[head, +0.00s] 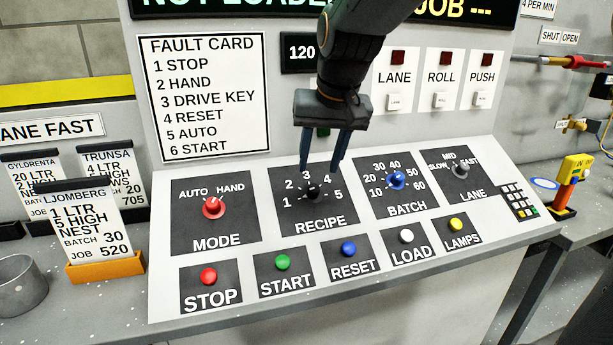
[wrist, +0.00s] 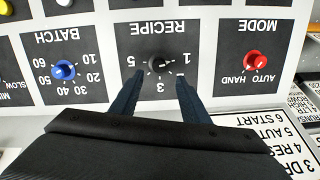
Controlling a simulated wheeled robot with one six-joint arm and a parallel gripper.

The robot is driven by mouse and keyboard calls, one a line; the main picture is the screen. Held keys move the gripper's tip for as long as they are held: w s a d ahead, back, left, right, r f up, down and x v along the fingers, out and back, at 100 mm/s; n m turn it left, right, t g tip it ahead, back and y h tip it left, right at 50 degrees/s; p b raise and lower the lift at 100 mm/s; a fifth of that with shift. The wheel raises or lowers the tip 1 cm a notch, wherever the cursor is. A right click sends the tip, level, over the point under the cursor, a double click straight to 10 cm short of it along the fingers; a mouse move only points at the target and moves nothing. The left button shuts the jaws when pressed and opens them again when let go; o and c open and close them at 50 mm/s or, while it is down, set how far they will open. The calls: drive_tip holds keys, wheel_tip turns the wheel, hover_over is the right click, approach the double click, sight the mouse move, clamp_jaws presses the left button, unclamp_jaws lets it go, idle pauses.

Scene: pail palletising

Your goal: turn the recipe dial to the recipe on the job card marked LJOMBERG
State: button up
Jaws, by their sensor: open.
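The recipe dial (head: 313,190) is a black knob on the sloped panel, ringed by numbers 1 to 5. Its pointer is too small to read surely. My gripper (head: 320,169) is open and empty, its fingers pointing down just above and behind the dial. In the wrist view the dial (wrist: 160,64) lies between and just beyond the fingertips (wrist: 158,82); no contact shows. The LJOMBERG job card (head: 88,222) stands in an orange holder (head: 106,268) at the left. It reads 1 LTR, 5 HIGH NEST, BATCH 30, JOB 520.
The red mode knob (head: 213,207) is left of the dial, the blue batch knob (head: 397,180) right. A row of buttons, including red STOP (head: 208,277) and green START (head: 283,262), lies in front. Other job cards (head: 110,172) stand behind LJOMBERG.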

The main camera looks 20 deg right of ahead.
sight(315, 187)
drive_tip(key=x, duration=0.7)
drive_tip(key=shift+s+d+f, duration=0.1)
drive_tip(key=c, duration=1.1)
